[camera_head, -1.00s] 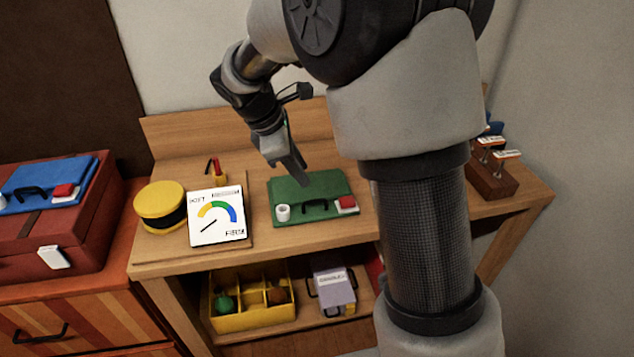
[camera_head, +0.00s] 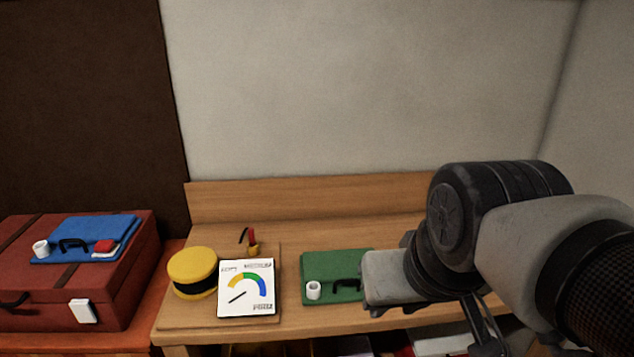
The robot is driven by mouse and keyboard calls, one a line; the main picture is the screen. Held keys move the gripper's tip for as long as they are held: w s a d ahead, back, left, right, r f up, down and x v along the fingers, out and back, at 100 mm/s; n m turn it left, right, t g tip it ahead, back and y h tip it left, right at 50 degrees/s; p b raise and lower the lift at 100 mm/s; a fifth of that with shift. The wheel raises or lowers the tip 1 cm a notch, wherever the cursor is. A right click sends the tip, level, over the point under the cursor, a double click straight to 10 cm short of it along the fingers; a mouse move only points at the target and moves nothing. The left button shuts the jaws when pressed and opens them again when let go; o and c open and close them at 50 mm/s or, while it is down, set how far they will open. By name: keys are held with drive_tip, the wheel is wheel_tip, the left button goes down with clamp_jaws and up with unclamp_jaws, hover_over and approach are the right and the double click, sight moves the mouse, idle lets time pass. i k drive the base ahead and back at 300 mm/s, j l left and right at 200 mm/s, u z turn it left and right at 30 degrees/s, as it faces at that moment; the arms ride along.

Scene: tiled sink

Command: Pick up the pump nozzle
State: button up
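No part is clearly marked as the pump nozzle. A black curved piece (camera_head: 346,286) lies on the green mat (camera_head: 318,265) on the workbench, and a similar black curved piece (camera_head: 74,244) lies on the blue mat (camera_head: 105,228) at left. I cannot tell whether either is the nozzle. My gripper (camera_head: 478,325) is low at the right, by the bench's front edge, mostly hidden by my arm; its fingers are not clear enough to tell open or shut. My arm covers the right part of the green mat.
A white cup (camera_head: 313,290) is on the green mat. A red case (camera_head: 50,290) carries the blue mat. The wooden backboard (camera_head: 300,199) bounds the bench.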

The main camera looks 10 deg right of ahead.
sight(252, 235)
drive_tip(key=i+j, duration=0.1)
drive_tip(key=j, duration=0.3)
drive_tip(key=i+j, duration=0.1)
drive_tip(key=j, duration=0.3)
drive_tip(key=i+j, duration=0.15)
drive_tip(key=j, duration=0.3)
